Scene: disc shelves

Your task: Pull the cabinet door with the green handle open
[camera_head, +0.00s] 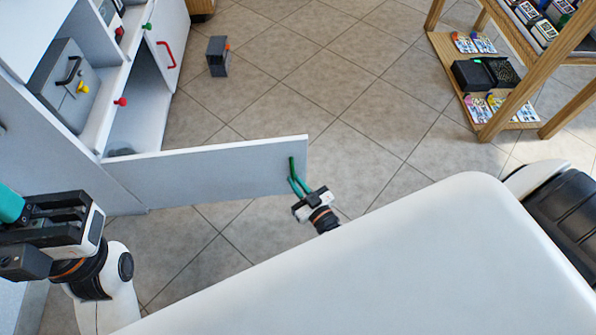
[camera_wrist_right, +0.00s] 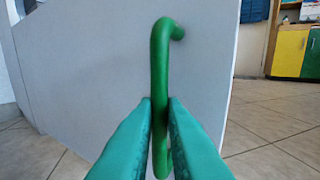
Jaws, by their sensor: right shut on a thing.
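The cabinet door (camera_head: 210,172) is a light grey panel that stands swung well out from the white cabinet (camera_head: 60,150) in the head view. Its green handle (camera_head: 291,168) is near the door's free end. My right gripper (camera_head: 295,184) is at the handle. In the right wrist view the green handle (camera_wrist_right: 160,70) runs upright between the teal fingers (camera_wrist_right: 160,110), which are shut on its lower part. The door face (camera_wrist_right: 90,70) is behind it. My left gripper (camera_head: 15,205) is at the left edge, away from the door, its fingertips partly cut off.
Another cabinet door with a red handle (camera_head: 166,54) stands at the top. A dark box (camera_head: 217,56) is on the tiled floor beyond the open door. A wooden shelf (camera_head: 490,125) with discs and black boxes is at the upper right.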

